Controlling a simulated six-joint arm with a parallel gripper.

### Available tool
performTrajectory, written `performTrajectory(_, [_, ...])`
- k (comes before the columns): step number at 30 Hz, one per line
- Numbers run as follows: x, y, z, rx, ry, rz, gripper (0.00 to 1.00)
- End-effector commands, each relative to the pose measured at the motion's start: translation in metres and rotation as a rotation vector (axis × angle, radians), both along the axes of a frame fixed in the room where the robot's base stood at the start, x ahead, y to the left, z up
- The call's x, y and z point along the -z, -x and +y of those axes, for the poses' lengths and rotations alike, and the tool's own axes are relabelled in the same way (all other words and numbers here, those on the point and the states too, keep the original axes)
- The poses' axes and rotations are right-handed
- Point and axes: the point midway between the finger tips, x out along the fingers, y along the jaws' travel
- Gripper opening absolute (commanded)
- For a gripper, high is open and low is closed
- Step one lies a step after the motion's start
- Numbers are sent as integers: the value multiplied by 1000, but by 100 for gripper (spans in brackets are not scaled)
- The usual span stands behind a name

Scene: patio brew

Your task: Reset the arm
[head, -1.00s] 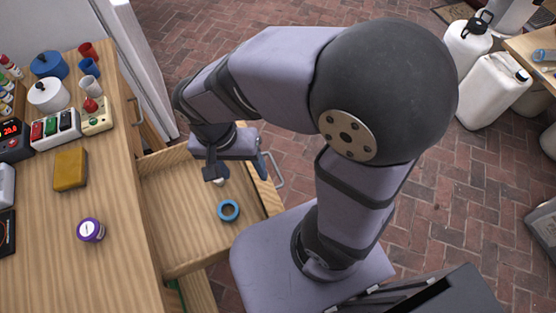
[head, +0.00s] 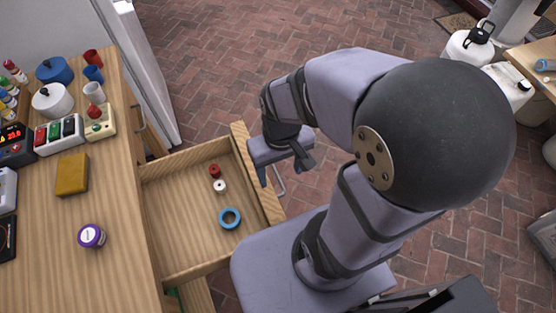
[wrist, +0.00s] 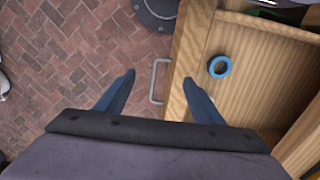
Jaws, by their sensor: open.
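My gripper (wrist: 160,98) is open and empty in the wrist view, its two blue fingers spread apart above the front edge of an open drawer (wrist: 268,50) and its metal handle (wrist: 159,80). In the head view my gripper (head: 283,172) hangs just right of the drawer front. The head view shows my arm bent, reaching left from its base toward the drawer.
The open drawer holds a blue ring (head: 230,218), a white small item (head: 219,187) and a red small item (head: 215,171). The wooden bench (head: 110,262) carries a yellow block (head: 72,174) and a purple-lidded jar (head: 91,236). Brick floor (head: 220,60) beyond is clear.

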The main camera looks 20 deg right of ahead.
Motion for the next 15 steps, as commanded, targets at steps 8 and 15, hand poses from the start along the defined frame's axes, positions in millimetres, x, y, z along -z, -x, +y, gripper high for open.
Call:
performTrajectory(8, [-29,0,0,0,0,0,62])
performTrajectory(15, [-68,0,0,1,0,0,62])
